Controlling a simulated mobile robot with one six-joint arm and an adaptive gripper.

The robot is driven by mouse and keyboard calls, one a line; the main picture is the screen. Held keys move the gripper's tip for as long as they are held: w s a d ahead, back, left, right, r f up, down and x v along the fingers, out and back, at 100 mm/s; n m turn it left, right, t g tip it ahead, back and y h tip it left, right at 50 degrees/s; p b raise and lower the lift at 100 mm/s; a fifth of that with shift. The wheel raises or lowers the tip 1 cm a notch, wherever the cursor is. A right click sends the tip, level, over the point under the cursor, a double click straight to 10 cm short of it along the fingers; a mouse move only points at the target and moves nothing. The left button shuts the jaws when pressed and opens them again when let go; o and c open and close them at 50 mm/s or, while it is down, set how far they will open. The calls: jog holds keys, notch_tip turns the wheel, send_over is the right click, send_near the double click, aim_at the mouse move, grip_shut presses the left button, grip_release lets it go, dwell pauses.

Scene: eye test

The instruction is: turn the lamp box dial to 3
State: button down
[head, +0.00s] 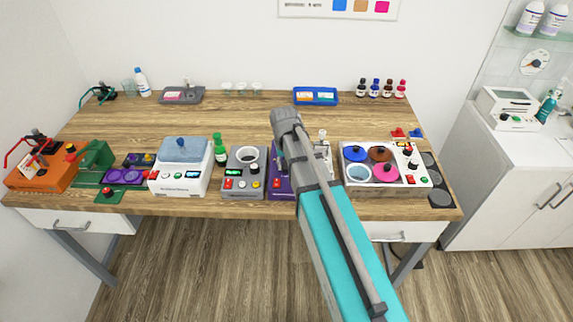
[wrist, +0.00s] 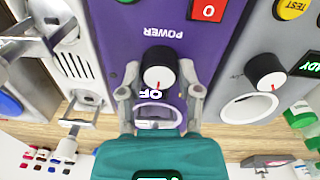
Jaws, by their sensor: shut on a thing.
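A purple box (wrist: 120,45) fills the middle of the wrist view, with upside-down POWER lettering. A black dial with a white cap (wrist: 158,74) stands on it. A red mark on the cap points towards the lower left, near partly hidden letters that read "OF". My gripper (wrist: 160,92) has one finger on each side of the dial and is shut on it. No 3 is readable. In the head view the purple box (head: 279,186) is mostly hidden behind my arm, and the fingers are hidden too.
A grey box with a black-and-white knob (wrist: 265,72) stands close on one side, and a pale slotted box (wrist: 75,65) on the other. In the head view, a white box with coloured discs (head: 347,181) stands right of my arm. The desk's middle (head: 225,120) is clear.

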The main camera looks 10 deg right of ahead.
jog(key=m, duration=1.2)
jog(key=shift+m, duration=0.3)
dwell(0.3)
jog(key=shift+c, duration=1.4)
grip_release()
jog(key=shift+n, duration=0.4)
